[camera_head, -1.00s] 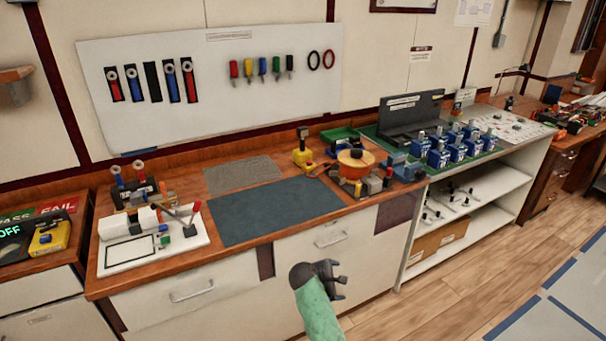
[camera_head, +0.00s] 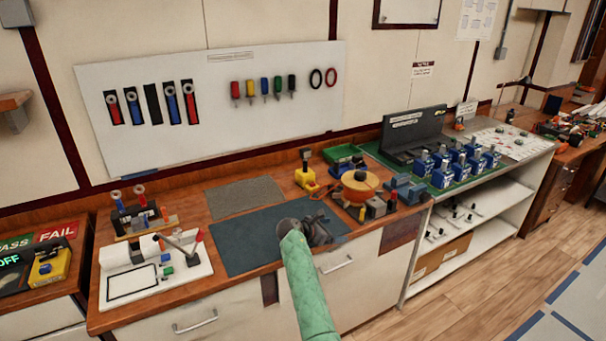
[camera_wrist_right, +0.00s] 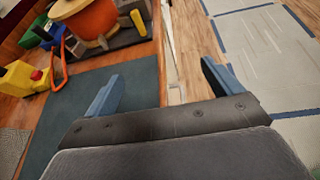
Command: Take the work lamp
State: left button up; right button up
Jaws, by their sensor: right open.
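A small yellow object with a dark upright top (camera_head: 305,172), which looks like the work lamp, stands on the wooden counter behind the dark mat (camera_head: 235,250). Its yellow body with a red button (camera_wrist_right: 25,76) shows at the left edge of the right wrist view. My right gripper (camera_head: 322,232) is over the right part of the mat, nearer the front edge than the yellow object and apart from it. In the right wrist view its two blue fingers (camera_wrist_right: 160,82) are spread with nothing between them. My left gripper is not in view.
An orange round spool (camera_head: 360,181) on a dark tray sits right of the yellow object, with a green bin (camera_head: 342,154) behind. Blue padlock-like blocks (camera_head: 443,176) stand further right. A white board fixture (camera_head: 150,278) is at the left. The mat is otherwise bare.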

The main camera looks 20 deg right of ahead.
aim_at(304, 175)
jog(key=i, duration=1.3)
